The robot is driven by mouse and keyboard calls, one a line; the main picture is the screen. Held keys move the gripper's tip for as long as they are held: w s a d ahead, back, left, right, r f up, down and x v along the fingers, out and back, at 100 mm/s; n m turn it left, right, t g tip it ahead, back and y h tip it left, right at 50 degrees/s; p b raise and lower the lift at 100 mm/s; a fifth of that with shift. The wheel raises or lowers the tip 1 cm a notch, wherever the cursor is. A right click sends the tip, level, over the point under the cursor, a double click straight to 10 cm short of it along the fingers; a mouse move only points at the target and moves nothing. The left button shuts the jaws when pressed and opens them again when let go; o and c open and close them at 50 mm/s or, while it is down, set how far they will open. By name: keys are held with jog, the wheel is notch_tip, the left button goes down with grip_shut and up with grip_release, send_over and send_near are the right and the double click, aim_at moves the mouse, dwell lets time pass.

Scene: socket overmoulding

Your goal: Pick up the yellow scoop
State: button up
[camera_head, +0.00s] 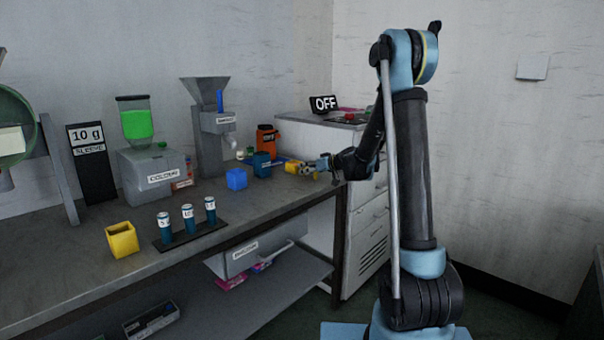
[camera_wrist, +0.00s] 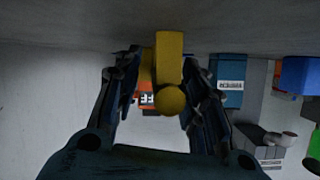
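The yellow scoop (camera_head: 293,166) is on the bench toward its right end, in front of the grey cabinet. In the wrist view the scoop (camera_wrist: 170,55) shows a long yellow handle with a round knob toward the camera. My gripper (camera_head: 310,169) is right at the scoop in the head view. In the wrist view my gripper's fingers (camera_wrist: 160,62) are spread, one on each side of the handle. Gaps show beside the handle, and I see no clear grip. The scoop's far end is partly hidden behind its handle.
An orange container (camera_head: 267,139), a dark blue labelled box (camera_head: 262,164) and a blue cube (camera_head: 236,179) stand left of the scoop. A yellow open box (camera_head: 122,240) and a rack of blue vials (camera_head: 189,219) are farther left. The grey cabinet (camera_head: 365,200) stands at right.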

grip_shut()
